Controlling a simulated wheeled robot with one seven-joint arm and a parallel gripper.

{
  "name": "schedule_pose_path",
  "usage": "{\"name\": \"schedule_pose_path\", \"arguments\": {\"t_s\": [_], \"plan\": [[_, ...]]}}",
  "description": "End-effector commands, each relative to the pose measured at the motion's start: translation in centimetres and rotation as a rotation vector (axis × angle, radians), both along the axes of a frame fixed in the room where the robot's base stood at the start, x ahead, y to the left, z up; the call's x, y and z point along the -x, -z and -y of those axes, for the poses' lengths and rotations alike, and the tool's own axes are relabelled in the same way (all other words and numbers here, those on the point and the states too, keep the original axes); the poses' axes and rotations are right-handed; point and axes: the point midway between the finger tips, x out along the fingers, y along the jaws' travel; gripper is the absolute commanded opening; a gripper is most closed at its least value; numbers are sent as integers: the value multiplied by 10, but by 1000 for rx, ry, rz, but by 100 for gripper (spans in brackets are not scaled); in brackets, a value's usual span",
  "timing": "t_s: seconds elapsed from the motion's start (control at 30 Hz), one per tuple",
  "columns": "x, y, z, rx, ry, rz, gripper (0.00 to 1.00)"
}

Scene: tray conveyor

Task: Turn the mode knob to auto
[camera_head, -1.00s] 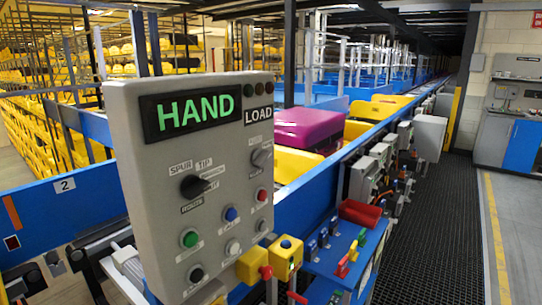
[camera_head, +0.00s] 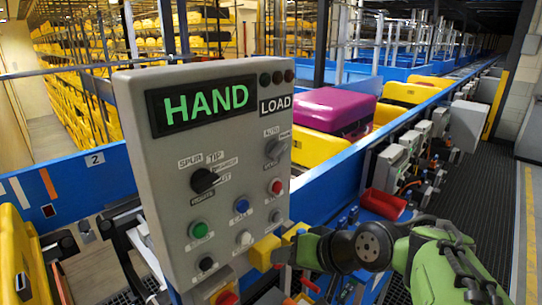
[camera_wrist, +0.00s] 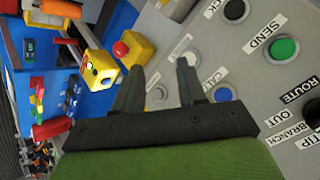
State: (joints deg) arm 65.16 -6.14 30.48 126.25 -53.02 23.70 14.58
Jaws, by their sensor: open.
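The grey control panel (camera_head: 165,110) stands at the left centre of the head view, with a lit green HAND display. The mode knob (camera_head: 275,149) is a grey knob at the panel's upper right, with an AUTO label above it. A darker route knob (camera_head: 204,181) sits to its left. My green arm enters from the lower right. My gripper is by the panel's lower right edge, below the mode knob and apart from it. In the wrist view my gripper (camera_wrist: 160,80) is open and empty, facing the panel's lower buttons. The mode knob does not show there.
A blue button (camera_head: 241,206), a red button (camera_head: 276,186) and a green button (camera_head: 199,230) stick out of the panel. A yellow box (camera_head: 264,251) sits by its lower right edge. A purple case (camera_head: 333,110) lies on the conveyor behind.

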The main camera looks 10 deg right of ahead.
Motion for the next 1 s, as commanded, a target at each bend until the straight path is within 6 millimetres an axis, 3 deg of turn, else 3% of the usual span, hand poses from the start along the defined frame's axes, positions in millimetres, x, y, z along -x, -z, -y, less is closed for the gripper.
{"name": "schedule_pose_path", "arguments": {"t_s": [0.13, 0.3, 0.37, 0.53, 1.0], "plan": [[-21, -64, 45, -302, 67, 176, 40], [-9, -136, 93, -549, 102, 392, 40], [-3, -151, 103, -590, 104, 438, 40], [-3, -157, 105, -618, 100, 464, 40], [-39, -156, 80, -614, 99, 459, 40]]}}
